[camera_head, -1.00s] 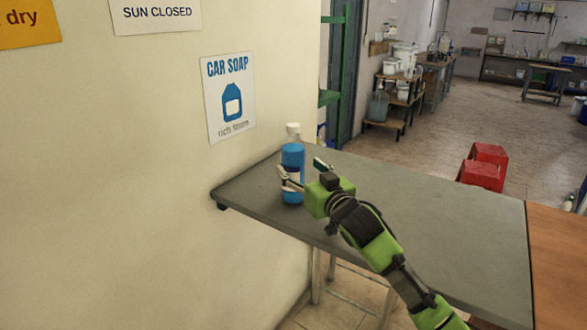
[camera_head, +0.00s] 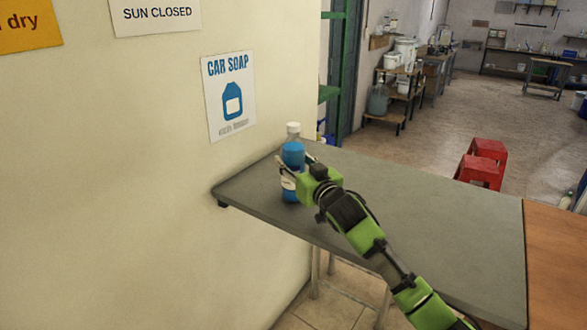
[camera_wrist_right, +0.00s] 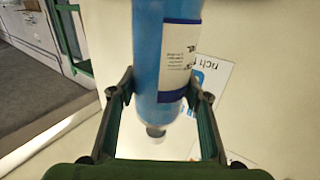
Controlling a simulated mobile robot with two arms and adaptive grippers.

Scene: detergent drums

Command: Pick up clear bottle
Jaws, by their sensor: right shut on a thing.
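A clear bottle (camera_head: 293,151) with blue liquid, a white cap and a label stands upright at the far left of the grey table (camera_head: 430,215), close to the wall. My right gripper (camera_head: 291,166) is shut on the bottle, with its fingers at the bottle's sides and its green body covering part of it. In the right wrist view, the bottle (camera_wrist_right: 162,45) lies between the two dark fingers, its label facing partly right and its cap toward the bottom of the picture. My left gripper is not in view.
The cream wall (camera_head: 120,220) with a car soap poster (camera_head: 230,95) borders the table on the left. A brown wooden surface (camera_head: 558,265) adjoins on the right. Red stools (camera_head: 483,165) stand on the floor behind. The rest of the grey tabletop is clear.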

